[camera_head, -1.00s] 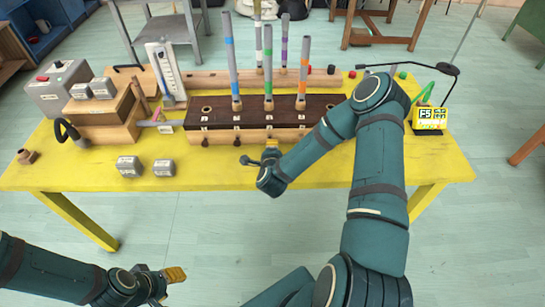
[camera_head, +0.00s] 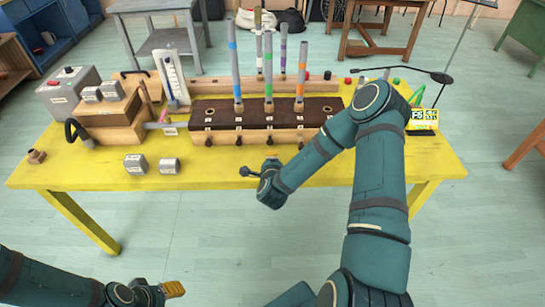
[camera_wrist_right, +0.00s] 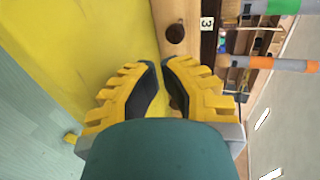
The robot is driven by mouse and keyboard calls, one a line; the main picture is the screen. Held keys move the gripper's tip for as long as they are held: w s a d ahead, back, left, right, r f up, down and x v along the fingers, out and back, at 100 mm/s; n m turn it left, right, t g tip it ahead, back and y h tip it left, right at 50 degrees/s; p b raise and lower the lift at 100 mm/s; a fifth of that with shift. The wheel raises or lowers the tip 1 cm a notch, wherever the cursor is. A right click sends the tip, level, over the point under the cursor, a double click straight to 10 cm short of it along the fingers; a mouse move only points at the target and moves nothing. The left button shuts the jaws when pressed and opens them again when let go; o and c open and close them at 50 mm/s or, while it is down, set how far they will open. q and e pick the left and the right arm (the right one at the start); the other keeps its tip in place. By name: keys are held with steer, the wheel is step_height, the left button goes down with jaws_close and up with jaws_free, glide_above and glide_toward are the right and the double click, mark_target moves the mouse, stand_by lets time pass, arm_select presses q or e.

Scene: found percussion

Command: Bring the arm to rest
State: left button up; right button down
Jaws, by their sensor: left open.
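My right arm (camera_head: 378,195) reaches over the table's right part, and its wrist (camera_head: 270,187) hangs near the yellow table's front edge. The right gripper (camera_wrist_right: 161,75) shows yellow ribbed fingers with dark pads. Its tips look close together, nothing is seen held, and its opening is unclear. In the head view its fingers are mostly hidden. My left gripper (camera_head: 172,289) is open and empty at the lower left, in front of the table and apart from it.
The yellow table (camera_head: 225,172) bears a dark-topped wooden block (camera_head: 255,112) with upright tubes (camera_head: 234,75), small grey blocks (camera_head: 135,164), a grey box (camera_head: 68,92) and a small display (camera_head: 423,117). A black stand arm (camera_head: 425,72) rises behind my right arm. Floor in front is clear.

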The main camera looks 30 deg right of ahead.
steer(key=v, duration=0.7)
steer(key=shift+p, duration=0.3)
steer(key=s+a+f+n+g+y, duration=0.1)
steer(key=a+f+n+y, duration=0.25)
steer(key=a+n, duration=0.3)
steer(key=s+a+f+n+g+y, duration=0.1)
steer(key=a+f+n+g+y, duration=0.1)
steer(key=a+n+y, duration=0.4)
steer(key=s+a+f+n+g+y, duration=0.2)
steer(key=s+a+n+g, duration=0.5)
steer(key=s+n, duration=0.3)
steer(key=s+a, duration=0.1)
steer(key=s, duration=0.1)
steer(key=shift+s+a+f, duration=0.25)
steer(key=shift+s, duration=0.15)
steer(key=shift+n, duration=0.25)
